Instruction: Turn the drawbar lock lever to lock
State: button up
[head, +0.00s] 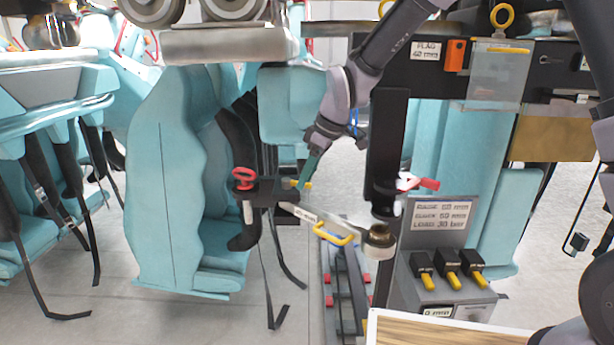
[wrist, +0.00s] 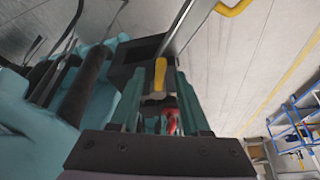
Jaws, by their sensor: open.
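A small yellow lever (head: 300,184), which looks like the drawbar lock lever, sits on the dark coupling block (head: 262,193) at the near end of the teal seat car. In the wrist view the yellow lever (wrist: 159,74) shows between the open fingertips of my gripper (wrist: 158,84), with a gap on each side. Contact cannot be made out. The pale labelled drawbar (head: 306,213) runs right from the block. A red ring knob (head: 243,178) stands on the block's left part.
A yellow handle (head: 334,236) is on the drawbar, near a brass-coloured fitting (head: 379,238). A black post (head: 388,140) stands right of my gripper. A grey panel with several yellow-tipped switches (head: 448,265) is at lower right. Teal seats (head: 165,190) fill the left.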

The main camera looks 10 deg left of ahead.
grip_shut()
jog(key=shift+s, duration=0.1)
jog(key=m, duration=0.1)
jog(key=s+m+t, duration=0.1)
jog(key=m, duration=0.1)
jog(key=shift+s+a+h, duration=0.3)
jog(key=m, duration=0.1)
jog(key=s+m+t, duration=0.1)
jog(key=a+m, duration=0.1)
jog(key=m, duration=0.1)
jog(key=shift+s+t+h, duration=0.25)
jog(key=shift+t+h, duration=0.05)
jog(key=m, duration=0.1)
jog(key=a+m+h, duration=0.1)
jog(key=s+m+t, duration=0.1)
jog(key=m, duration=0.1)
jog(key=shift+a, duration=0.25)
jog(key=shift+s+a+m+h, duration=0.1)
jog(key=shift+a+m+h, duration=0.2)
jog(key=shift+m, duration=0.45)
jog(key=shift+s+a+m+h, duration=0.1)
jog(key=shift+a+m+h, duration=0.15)
jog(key=shift+m, duration=0.5)
